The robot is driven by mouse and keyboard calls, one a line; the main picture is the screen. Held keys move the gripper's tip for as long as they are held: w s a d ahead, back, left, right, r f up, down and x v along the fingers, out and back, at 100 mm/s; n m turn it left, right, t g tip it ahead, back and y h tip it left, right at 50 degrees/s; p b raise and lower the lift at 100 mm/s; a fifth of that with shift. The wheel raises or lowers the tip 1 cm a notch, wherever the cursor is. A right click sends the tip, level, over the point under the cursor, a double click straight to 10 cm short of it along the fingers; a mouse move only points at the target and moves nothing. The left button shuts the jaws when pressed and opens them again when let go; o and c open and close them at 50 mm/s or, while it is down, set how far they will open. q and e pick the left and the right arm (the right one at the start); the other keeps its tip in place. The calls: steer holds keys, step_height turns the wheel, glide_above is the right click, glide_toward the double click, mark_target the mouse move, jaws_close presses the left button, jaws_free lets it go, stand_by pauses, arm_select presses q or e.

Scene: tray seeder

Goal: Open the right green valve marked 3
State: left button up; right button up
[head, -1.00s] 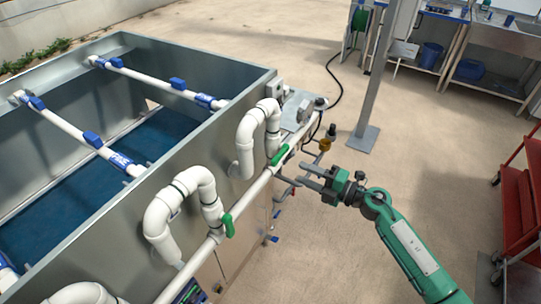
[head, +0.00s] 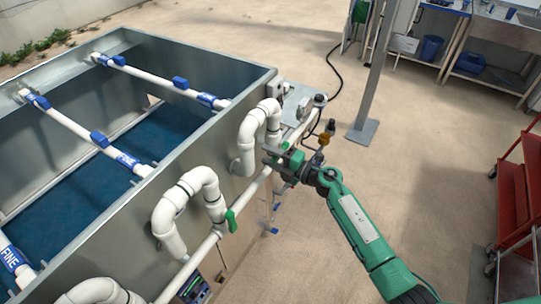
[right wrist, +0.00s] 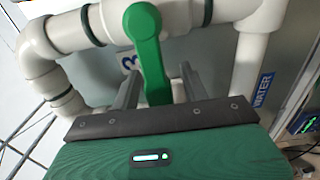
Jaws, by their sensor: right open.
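The green valve handle (right wrist: 148,50) hangs down from the white pipe (right wrist: 190,18) in the right wrist view. My right gripper (right wrist: 160,88) is open, with one finger on each side of the handle's lower end. No clear contact shows. In the head view my right gripper (head: 272,156) is at the far white pipe run and covers most of this handle. My left gripper is not in view.
Another green valve handle (head: 231,220) sits nearer on the same pipe. The metal tank (head: 115,215) stands to the left, with white pipe bends (head: 180,200) on its side. A grey post (head: 372,80) and a red cart (head: 515,190) stand right. The floor between is clear.

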jaws_close()
steer(key=shift+f, duration=0.15)
steer(key=shift+w+d+f+n+b, duration=0.15)
steer(key=shift+f+n+b, duration=0.45)
steer(key=shift+n+b, duration=0.8)
steer(key=shift+w+d+f+n+b, duration=0.15)
steer(key=shift+f+n+b, duration=0.65)
steer(key=shift+b, duration=1)
steer(key=shift+w+d+f+n+b, duration=0.15)
steer(key=shift+f+n+b, duration=0.3)
steer(key=shift+n+b, duration=1)
steer(key=shift+a, duration=0.1)
